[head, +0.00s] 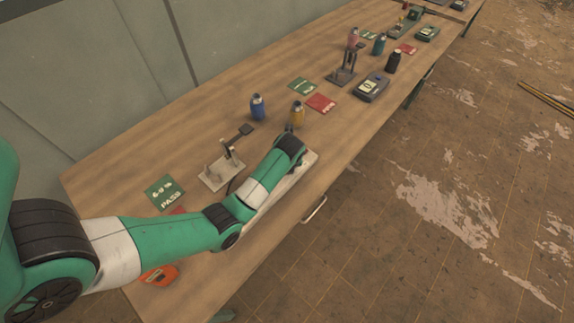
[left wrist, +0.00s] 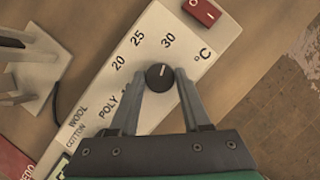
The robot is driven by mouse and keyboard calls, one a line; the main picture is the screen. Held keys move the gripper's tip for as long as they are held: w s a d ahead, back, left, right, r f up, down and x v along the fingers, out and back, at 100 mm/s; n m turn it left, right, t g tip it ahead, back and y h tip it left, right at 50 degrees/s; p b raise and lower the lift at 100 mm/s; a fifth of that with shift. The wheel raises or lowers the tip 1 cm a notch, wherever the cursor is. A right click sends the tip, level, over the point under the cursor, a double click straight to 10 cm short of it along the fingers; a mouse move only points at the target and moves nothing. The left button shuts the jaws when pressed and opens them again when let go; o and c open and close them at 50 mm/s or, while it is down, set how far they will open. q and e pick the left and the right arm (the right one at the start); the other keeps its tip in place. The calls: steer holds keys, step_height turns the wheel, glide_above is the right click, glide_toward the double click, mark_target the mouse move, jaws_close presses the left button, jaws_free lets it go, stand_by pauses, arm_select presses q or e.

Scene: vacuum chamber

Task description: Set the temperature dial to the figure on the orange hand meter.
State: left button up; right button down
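The temperature dial (left wrist: 160,77) is a small black round knob on a pale panel (left wrist: 205,45). In the head view my arm hides the dial, and only part of the panel (head: 308,163) shows. The orange hand meter (head: 160,275) lies near the table's near left end, partly behind my arm; its figure cannot be read. My right gripper is out of view.
A red rocker switch (left wrist: 200,12) sits near the dial. More items line the wooden table (head: 210,100) farther off.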

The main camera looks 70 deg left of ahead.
arm_select(q)
jaws_close()
